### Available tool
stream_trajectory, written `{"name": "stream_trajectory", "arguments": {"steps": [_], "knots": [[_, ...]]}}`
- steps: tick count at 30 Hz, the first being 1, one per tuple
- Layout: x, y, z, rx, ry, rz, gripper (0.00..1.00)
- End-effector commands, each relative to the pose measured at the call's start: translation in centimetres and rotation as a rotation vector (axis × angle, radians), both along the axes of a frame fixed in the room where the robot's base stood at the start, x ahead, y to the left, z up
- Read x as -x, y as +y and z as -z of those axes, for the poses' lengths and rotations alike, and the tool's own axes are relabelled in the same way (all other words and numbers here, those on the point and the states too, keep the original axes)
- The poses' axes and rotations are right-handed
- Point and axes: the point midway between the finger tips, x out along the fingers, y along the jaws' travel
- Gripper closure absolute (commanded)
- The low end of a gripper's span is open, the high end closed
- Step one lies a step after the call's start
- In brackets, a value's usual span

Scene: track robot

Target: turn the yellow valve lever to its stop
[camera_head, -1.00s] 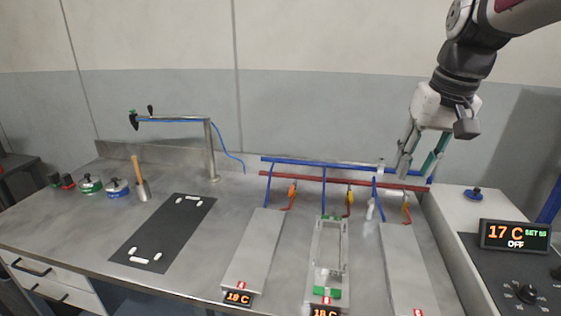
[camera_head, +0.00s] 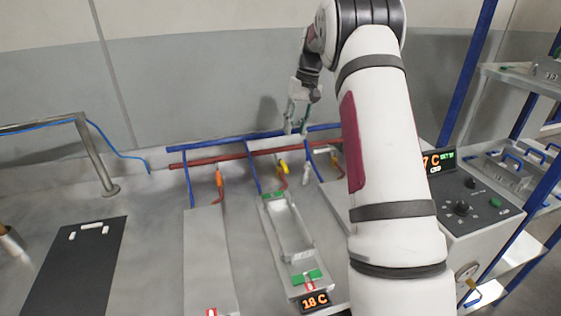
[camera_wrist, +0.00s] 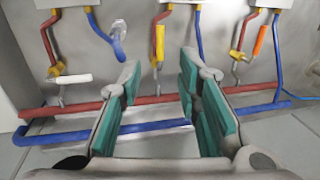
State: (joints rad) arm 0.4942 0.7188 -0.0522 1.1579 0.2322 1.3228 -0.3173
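The yellow valve lever (camera_head: 282,168) is on the middle branch of the red pipe, above the middle plate. In the wrist view the yellow lever (camera_wrist: 159,42) points along its branch, beyond the gap between my fingertips. My gripper (camera_wrist: 160,74) is open and empty, with its green-padded fingers apart. In the head view my gripper (camera_head: 297,122) is above and behind the pipes, near the middle branch. No contact with the lever shows.
A red pipe (camera_head: 240,157) and blue pipe (camera_head: 220,140) run along the back. An orange lever (camera_wrist: 259,40) and a white lever (camera_wrist: 70,78) flank the yellow one. My arm hides part of the right plate.

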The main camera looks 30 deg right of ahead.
Motion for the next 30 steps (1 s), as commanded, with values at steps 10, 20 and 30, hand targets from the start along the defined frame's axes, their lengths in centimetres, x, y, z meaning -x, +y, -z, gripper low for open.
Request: {"name": "stream_trajectory", "arguments": {"steps": [10,20,30], "knots": [[-0.2,1.3,6.1,-0.001,0.005,-0.002,0.69],[-0.5,2.3,11.3,0.000,0.001,0.000,0.69],[-0.7,2.5,12.6,0.001,-0.001,-0.001,0.69]]}}
